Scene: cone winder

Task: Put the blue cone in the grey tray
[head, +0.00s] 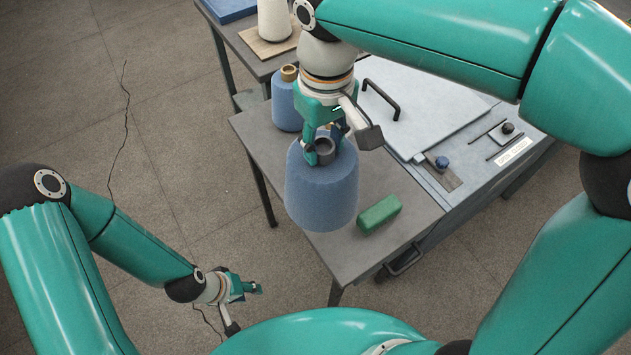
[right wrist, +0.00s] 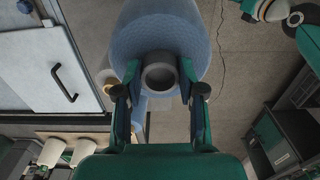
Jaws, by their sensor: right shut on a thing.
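A blue cone (head: 322,190) with a grey tube at its top hangs upright below my right gripper (head: 323,148) in the head view, overlapping the near left edge of the table. It appears to be above the tabletop. The right wrist view shows the gripper (right wrist: 160,88) with a finger on each side of the grey tube, and the blue cone (right wrist: 165,25) beyond. My left gripper (head: 250,288) is low on the left, over the floor and away from the cone; its finger opening is too small to tell. I cannot make out a grey tray in either view.
Another blue cone (head: 286,106) with a brown tube tip stands behind on the grey table (head: 397,180). A green block (head: 379,213) lies right of the held cone. A panel with a black handle (head: 381,98) is farther right. A pale cone (head: 274,20) stands on a back table.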

